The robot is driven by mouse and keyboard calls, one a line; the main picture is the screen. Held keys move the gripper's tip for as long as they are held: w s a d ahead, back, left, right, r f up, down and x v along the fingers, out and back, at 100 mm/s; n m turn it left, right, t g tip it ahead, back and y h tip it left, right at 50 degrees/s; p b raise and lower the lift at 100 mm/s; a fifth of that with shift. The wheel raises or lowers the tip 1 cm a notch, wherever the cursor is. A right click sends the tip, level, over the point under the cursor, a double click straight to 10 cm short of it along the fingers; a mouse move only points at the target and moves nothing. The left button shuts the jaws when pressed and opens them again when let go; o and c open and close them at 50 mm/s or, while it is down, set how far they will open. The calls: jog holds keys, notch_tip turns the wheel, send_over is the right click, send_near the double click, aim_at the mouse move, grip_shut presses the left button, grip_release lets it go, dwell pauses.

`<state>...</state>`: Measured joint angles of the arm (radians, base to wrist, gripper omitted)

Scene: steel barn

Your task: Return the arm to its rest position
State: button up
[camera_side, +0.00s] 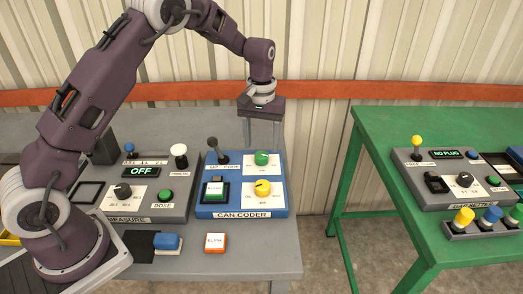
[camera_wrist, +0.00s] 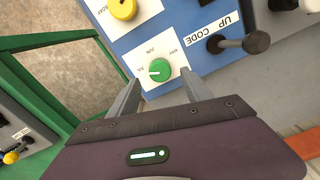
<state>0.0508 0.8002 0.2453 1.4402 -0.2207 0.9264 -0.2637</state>
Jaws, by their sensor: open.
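My gripper (camera_side: 263,132) hangs from the dark purple arm above the back edge of the blue CAN CODER panel (camera_side: 214,209). Its two grey fingers point down, apart and empty. In the wrist view my gripper (camera_wrist: 160,92) has its fingers on either side of the green knob (camera_wrist: 160,70), with no contact visible. The same green knob (camera_side: 261,158) shows just below the fingers in the side view. The arm is raised and bent over the grey table (camera_side: 270,262).
A white-and-orange block (camera_side: 215,243) lies in front. A green table (camera_side: 372,150) stands right, across a gap.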

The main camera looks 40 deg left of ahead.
jog(key=shift+r, duration=1.65)
jog(key=s+d+r+m+t, duration=0.3)
jog(key=s+r, duration=1.2)
jog(key=r, duration=0.1)
jog(key=s+d+m+t, duration=0.1)
jog(key=s+m+t, duration=0.1)
jog(key=s, duration=1.6)
jog(key=shift+f+m+t, duration=0.3)
jog(key=shift+f+m, duration=0.15)
jog(key=shift+m, duration=0.05)
